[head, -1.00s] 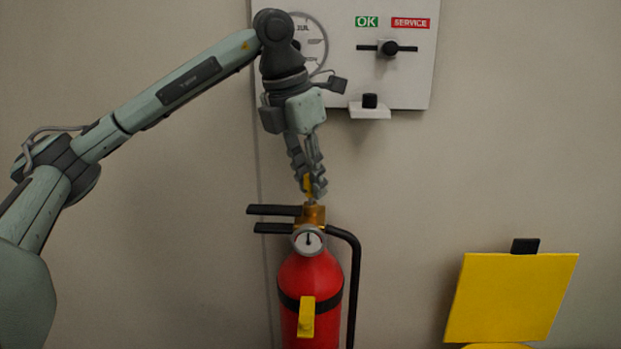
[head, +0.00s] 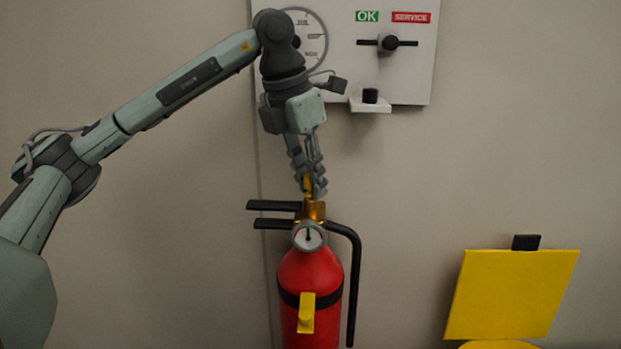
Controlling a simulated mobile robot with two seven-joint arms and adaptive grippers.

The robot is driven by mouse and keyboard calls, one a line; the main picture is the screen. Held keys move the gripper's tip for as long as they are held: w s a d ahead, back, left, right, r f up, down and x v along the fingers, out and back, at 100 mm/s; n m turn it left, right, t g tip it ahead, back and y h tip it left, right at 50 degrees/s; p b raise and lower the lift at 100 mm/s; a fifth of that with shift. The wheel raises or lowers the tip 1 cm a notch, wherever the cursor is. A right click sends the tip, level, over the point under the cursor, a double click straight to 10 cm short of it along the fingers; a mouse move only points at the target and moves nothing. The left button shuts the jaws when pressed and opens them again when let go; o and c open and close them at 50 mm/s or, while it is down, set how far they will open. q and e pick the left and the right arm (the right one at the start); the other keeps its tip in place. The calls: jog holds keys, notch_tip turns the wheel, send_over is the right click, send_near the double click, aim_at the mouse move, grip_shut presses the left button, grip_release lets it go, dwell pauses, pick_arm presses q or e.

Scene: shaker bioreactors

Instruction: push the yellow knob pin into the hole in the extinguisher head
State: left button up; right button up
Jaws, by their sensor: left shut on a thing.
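My left gripper (head: 313,190) points down just above the extinguisher head and is shut on the yellow knob pin (head: 307,184). Only part of the yellow knob shows between the fingers. The brass-coloured extinguisher head (head: 312,211) sits on top of the red extinguisher (head: 311,272), directly under the fingertips. No clear gap shows between the pin and the head. The hole itself and the pin's shaft are hidden, so its depth cannot be told. My right gripper is not in view.
Black levers (head: 273,206) stick out left of the head, and a black hose (head: 355,270) curves down at right. A yellow tag (head: 306,312) is on the extinguisher's front. A wall panel (head: 345,60) is behind my wrist. A yellow board (head: 512,295) stands at right.

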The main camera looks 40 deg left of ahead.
pick_arm(q)
jog(key=shift+f, duration=0.35)
jog(key=o, duration=0.9)
jog(key=shift+r, duration=0.1)
jog(key=v, duration=1.2)
jog(key=shift+d, duration=0.1)
